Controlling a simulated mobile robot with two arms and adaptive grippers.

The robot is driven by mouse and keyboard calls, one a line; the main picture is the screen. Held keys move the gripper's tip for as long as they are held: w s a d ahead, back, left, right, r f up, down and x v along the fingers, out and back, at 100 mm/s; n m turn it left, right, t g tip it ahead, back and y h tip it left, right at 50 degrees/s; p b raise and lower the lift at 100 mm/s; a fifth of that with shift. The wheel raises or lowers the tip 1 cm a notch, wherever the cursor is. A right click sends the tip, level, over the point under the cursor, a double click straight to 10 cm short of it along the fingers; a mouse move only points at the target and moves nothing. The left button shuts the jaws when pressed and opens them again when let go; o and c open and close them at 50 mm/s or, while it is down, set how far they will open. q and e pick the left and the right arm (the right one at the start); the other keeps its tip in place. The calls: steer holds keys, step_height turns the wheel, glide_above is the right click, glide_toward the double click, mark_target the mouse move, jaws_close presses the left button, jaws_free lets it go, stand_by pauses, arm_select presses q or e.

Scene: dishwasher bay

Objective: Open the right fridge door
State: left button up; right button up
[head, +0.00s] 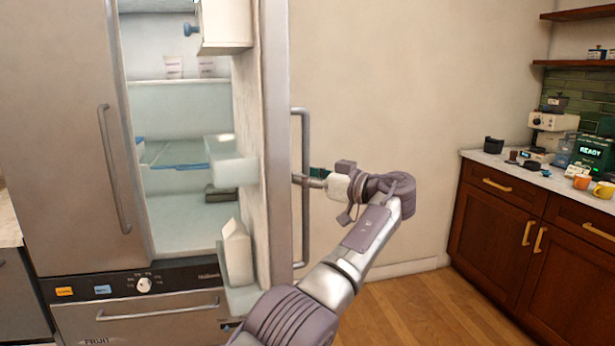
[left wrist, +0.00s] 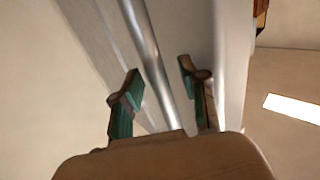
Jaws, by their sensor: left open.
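The right fridge door (head: 276,130) stands swung wide open, seen nearly edge-on, with its shelves facing the lit interior. Its vertical bar handle (head: 304,235) is on the outer side, facing right. My left gripper (head: 308,180) is at the middle of this handle, coming from the right. In the left wrist view the handle bar (left wrist: 148,50) runs between the two green-padded fingers of my left gripper (left wrist: 162,78). The fingers are open, with gaps to the bar. My right gripper is in neither view.
The left fridge door (head: 60,120) is closed. A drawer (head: 160,318) with a control panel lies below. A white carton (head: 237,255) stands in the open door's lower shelf. Wooden cabinets (head: 520,230) with a cluttered counter stand at right. Floor (head: 420,310) between is clear.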

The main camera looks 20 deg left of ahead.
arm_select(q)
steer(key=v, duration=1.2)
steer(key=shift+c, duration=0.3)
